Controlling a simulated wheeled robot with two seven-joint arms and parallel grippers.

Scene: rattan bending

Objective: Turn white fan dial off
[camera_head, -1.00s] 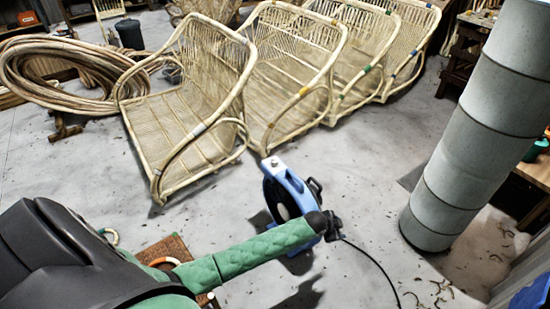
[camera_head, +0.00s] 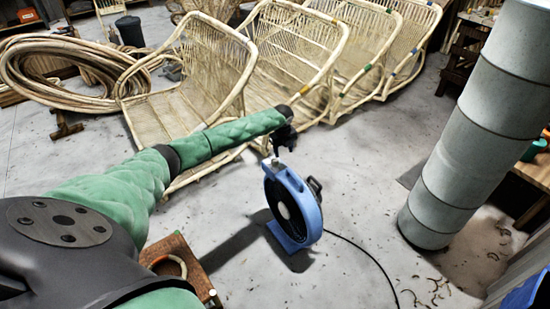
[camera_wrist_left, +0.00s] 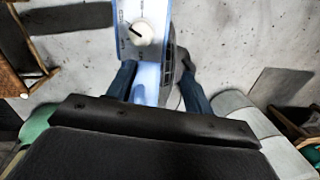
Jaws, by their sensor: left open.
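A blue floor fan (camera_head: 294,207) stands on the concrete floor, a little right of the middle in the head view. Its pale top panel bears a white dial (camera_wrist_left: 142,33), seen from above in the left wrist view, with a dark pointer mark toward the upper left. My left gripper (camera_head: 279,149) hangs just above the fan's top. In the left wrist view my left gripper (camera_wrist_left: 158,80) is open, with one dark finger on each side of the fan's narrow top housing, below the dial in the picture. Whether the fingers touch the housing cannot be told.
Rattan chair frames (camera_head: 190,85) stand in a row behind the fan. A grey duct column (camera_head: 470,135) rises at the right. A black cord (camera_head: 372,262) runs from the fan across the floor. A wooden box (camera_head: 172,256) is at the lower left.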

